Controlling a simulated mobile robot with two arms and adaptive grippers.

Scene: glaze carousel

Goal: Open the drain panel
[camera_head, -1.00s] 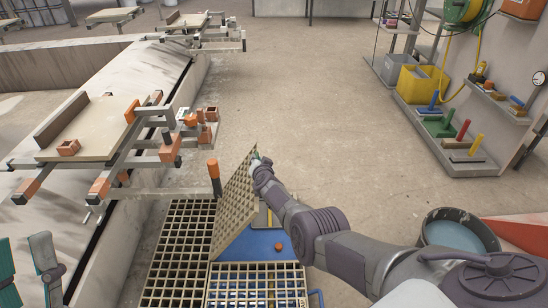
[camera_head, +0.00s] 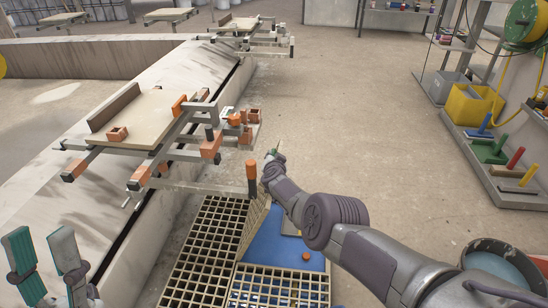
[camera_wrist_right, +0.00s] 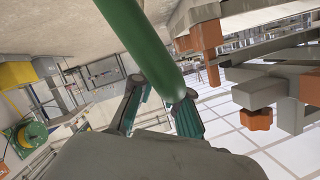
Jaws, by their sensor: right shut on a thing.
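The drain panel (camera_head: 257,222) is a beige grating, raised steeply at the left side of a blue recess (camera_head: 268,247). An orange ball (camera_head: 306,256) lies in the recess. My right gripper (camera_head: 273,154) is beyond the panel's upper end and looks apart from it. It is shut on a green rod, which fills the top of the right wrist view (camera_wrist_right: 130,45); only a small green bit shows in the head view. My left gripper (camera_head: 42,240) is at the lower left with its teal fingers apart and empty.
Flat gratings lie left (camera_head: 205,235) and in front (camera_head: 280,288) of the recess. An orange-topped post (camera_head: 251,178) stands close behind the panel. A carousel arm with a board (camera_head: 145,115) reaches in from the left. A bucket (camera_head: 500,265) stands at the right.

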